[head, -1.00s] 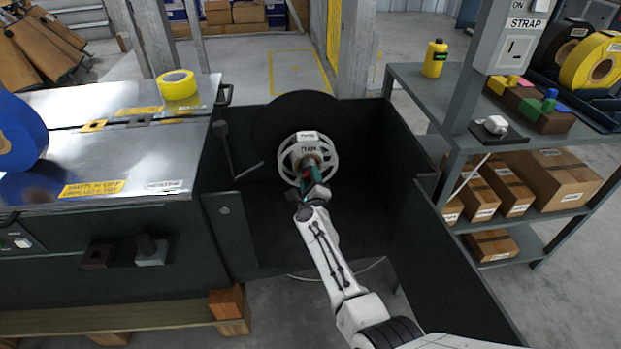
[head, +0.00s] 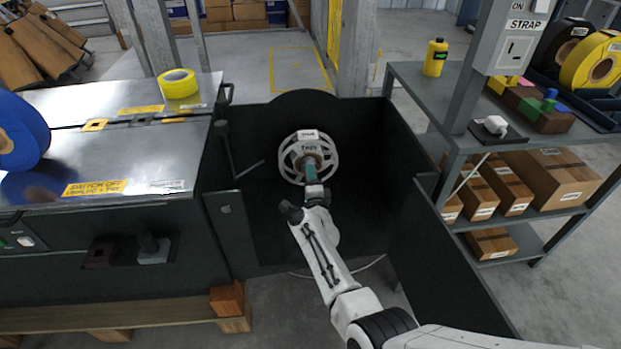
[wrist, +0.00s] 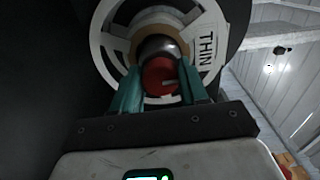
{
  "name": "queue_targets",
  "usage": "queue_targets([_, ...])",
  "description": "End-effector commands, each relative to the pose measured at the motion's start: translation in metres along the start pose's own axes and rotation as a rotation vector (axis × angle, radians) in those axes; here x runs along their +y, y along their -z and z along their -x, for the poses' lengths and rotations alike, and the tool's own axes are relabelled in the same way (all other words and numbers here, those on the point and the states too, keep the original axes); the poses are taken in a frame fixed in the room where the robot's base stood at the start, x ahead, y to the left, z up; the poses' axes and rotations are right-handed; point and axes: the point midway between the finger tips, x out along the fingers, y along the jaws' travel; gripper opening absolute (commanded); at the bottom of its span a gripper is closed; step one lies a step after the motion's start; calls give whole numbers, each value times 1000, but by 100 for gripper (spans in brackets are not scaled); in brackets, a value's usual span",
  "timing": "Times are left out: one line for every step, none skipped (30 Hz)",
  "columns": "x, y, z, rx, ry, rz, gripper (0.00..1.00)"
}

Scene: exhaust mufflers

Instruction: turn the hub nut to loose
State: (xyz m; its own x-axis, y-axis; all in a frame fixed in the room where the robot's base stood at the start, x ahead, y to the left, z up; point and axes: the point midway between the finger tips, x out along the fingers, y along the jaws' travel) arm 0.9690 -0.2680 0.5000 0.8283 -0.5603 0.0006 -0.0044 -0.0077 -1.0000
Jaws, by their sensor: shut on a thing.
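The hub nut (wrist: 160,74) is a red round knob with a small grey mark, in front of a dark metal collar at the centre of a pale spoked hub (wrist: 108,52) marked THIN. The same hub (head: 287,160) shows in the head view, upright in the black bay. My gripper (wrist: 162,84) has one teal finger on each side of the nut and is shut on it. In the head view my gripper (head: 311,174) reaches the hub centre and hides the nut. How far the nut is turned cannot be told.
Black bay walls stand close on both sides, the right one (head: 410,150) beside my arm. A lever (head: 223,150) stands at the bay's left. A steel-topped machine (head: 120,165) is on the left, a grey shelf (head: 440,100) with boxes on the right.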

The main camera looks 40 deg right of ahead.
Motion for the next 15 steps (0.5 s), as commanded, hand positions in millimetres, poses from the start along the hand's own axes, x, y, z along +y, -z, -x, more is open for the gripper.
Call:
queue_targets([1,-1,0,-2,-2,6,13])
queue_targets([1,-1,0,-2,-2,7,13])
queue_targets([1,-1,1,-3,-2,9,13])
queue_targets([1,-1,1,-3,-2,9,13])
queue_targets([1,-1,1,-3,-2,10,13])
queue_targets([1,-1,1,-3,-2,10,13])
queue_targets([1,-1,1,-3,-2,10,13])
queue_targets([1,-1,1,-3,-2,10,13])
queue_targets([1,-1,1,-3,-2,9,13])
queue_targets([1,-1,1,-3,-3,10,13])
queue_targets([1,-1,1,-3,-3,9,13])
queue_targets([2,-1,1,-3,-3,9,13])
queue_targets([2,-1,1,-3,-3,9,45])
queue_targets([2,-1,1,-3,-3,9,48])
queue_targets([1,-1,1,-3,-3,9,52])
